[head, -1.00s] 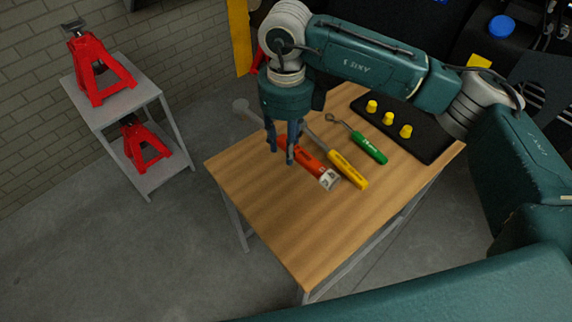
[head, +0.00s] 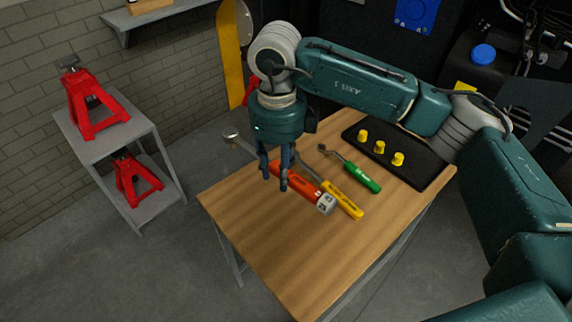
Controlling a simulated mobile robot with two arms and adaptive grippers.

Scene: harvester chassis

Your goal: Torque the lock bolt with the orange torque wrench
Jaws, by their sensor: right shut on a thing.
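The orange torque wrench (head: 302,184) lies aslant at the left part of the wooden table, its round metal head (head: 231,133) reaching past the table's back left edge. My right gripper (head: 273,184) points down and is shut on the orange wrench, near the head end of its handle. Its fingers cover part of the shaft. I cannot tell whether the wrench touches the table or is slightly lifted. The lock bolt is not identifiable in this view. My left gripper is out of view.
The wooden table (head: 285,255) also holds a yellow-handled tool (head: 342,200) close beside the orange one, a green-handled tool (head: 361,178), and a black mat (head: 425,171) with three yellow caps (head: 380,147). A grey stand (head: 95,155) with red jacks (head: 92,105) stands left. The table's front is clear.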

